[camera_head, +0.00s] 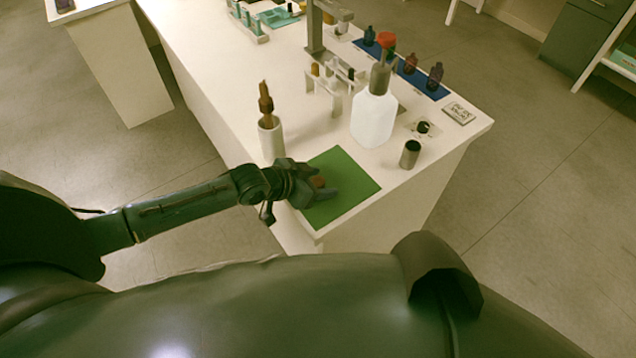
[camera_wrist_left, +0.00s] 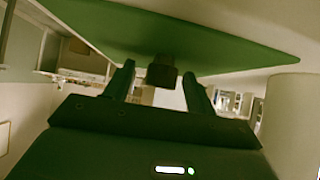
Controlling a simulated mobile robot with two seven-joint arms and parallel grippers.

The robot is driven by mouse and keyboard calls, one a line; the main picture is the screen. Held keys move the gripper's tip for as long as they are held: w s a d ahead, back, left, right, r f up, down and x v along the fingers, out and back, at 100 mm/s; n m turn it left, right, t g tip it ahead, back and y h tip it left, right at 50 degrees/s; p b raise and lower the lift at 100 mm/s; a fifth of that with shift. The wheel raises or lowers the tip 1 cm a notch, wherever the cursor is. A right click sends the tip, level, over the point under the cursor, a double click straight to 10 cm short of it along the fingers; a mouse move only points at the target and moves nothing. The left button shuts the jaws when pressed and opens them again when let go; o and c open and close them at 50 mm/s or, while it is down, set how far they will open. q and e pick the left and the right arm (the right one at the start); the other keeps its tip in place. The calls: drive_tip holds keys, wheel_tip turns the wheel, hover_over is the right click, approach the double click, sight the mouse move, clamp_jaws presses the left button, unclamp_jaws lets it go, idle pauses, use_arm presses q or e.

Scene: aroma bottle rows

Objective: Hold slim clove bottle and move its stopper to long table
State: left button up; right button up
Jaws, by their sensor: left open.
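My left gripper (camera_head: 325,188) is open, low over the green mat (camera_head: 350,176) at the near corner of the long white table (camera_head: 228,98). A small brown stopper-like piece (camera_head: 319,182) shows between its fingers. In the left wrist view, the small dark brown piece (camera_wrist_left: 162,73) is at the mat, between the two spread fingertips (camera_wrist_left: 160,85). Whether the fingers touch it cannot be told. No label shows which bottle is the slim clove one. My right gripper is not in view.
A white cylinder (camera_head: 271,141) with a brown dropper-like piece stands left of the mat. A large white bottle (camera_head: 373,120) with a red top stands behind. Several small bottles stand on a blue mat (camera_head: 417,77).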

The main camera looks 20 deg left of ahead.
use_arm(q)
drive_tip(key=c, duration=1.1)
